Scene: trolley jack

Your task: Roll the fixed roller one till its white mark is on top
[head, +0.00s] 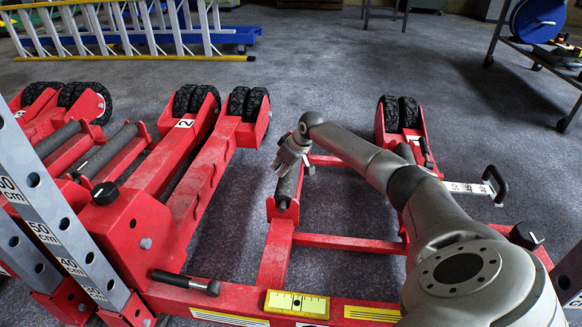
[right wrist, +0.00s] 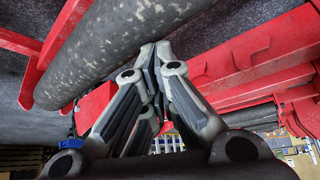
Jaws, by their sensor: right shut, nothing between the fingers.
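A dark grey roller (head: 289,184) lies in the red frame at the middle of the head view, partly covered by my right gripper (head: 291,152). In the right wrist view this roller (right wrist: 120,45) runs diagonally across the top and shows pale speckles. No clear white mark shows on its visible side. My right gripper (right wrist: 155,55) is shut and empty, its fingertips close to the roller's lower edge; whether they touch cannot be told. My left gripper is not in view.
A red trolley jack frame (head: 330,241) with black wheels surrounds the roller. Two more grey rollers (head: 107,151) lie at the left. A handle (head: 494,184) sticks up at the right. Yellow and silver ladders (head: 120,30) lie behind.

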